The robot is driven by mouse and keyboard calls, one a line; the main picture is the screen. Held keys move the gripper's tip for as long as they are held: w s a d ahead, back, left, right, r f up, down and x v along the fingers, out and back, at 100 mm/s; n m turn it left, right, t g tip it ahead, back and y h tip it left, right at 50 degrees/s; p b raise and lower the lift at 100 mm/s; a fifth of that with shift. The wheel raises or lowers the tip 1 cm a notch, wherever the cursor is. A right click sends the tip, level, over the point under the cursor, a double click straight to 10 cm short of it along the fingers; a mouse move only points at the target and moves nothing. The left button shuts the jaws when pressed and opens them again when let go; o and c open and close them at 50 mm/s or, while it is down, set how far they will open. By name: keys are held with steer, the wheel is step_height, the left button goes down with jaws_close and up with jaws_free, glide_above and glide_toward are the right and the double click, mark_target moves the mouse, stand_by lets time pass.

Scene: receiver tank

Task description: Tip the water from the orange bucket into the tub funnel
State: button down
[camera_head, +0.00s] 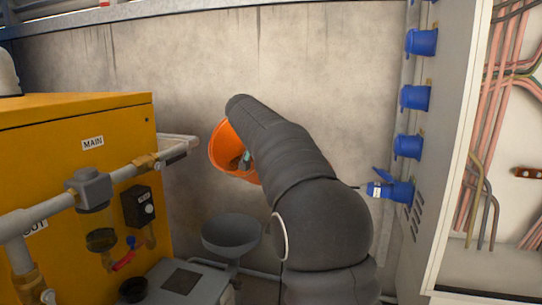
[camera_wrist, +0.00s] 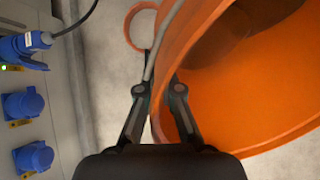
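The orange bucket (camera_head: 220,148) is in the air in front of the concrete wall, partly hidden behind my arm. It is tilted, its open mouth turned toward the head camera. In the wrist view, the bucket (camera_wrist: 270,95) fills the right side, its wall between the two fingers of my gripper (camera_wrist: 160,92), which is shut on it. A darker brownish area shows inside; I cannot tell whether it is water. The grey tub funnel (camera_head: 232,232) is below the bucket in the head view, apart from it. No falling stream of water is visible.
A yellow cabinet (camera_head: 70,120) with grey pipes (camera_head: 120,175) stands at the left. A grey box (camera_head: 185,282) sits low beside the funnel. Blue sockets (camera_head: 415,97) and an open electrical cabinet (camera_head: 450,150) are at the right, with a blue plug (camera_head: 380,190) near my arm.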

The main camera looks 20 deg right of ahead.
steer(key=shift+s+a+r+t+h+b, duration=0.15)
steer(key=shift+r+t+h+b, duration=0.2)
steer(key=shift+b, duration=0.8)
steer(key=shift+s+a+r+t+h+b, duration=0.1)
steer(key=shift+r+t+h+b, duration=0.25)
steer(key=shift+b, duration=0.8)
steer(key=shift+r, duration=0.25)
steer(key=shift+s+a+b, duration=0.1)
steer(key=shift+a+b, duration=0.05)
steer(key=shift+b, duration=0.6)
steer(key=shift+s+a+r+t+h+b, duration=0.1)
steer(key=shift+a+r+t+h+b, duration=0.1)
steer(key=shift+t+h+b, duration=0.5)
steer(key=shift+s+a+r+h, duration=0.2)
steer(key=shift+r+h, duration=0.1)
steer(key=shift+r, duration=0.25)
steer(key=shift+s+a+r+n+t+h, duration=0.45)
steer(key=shift+a+r+t+h, duration=0.15)
steer(key=shift+t+h, duration=0.4)
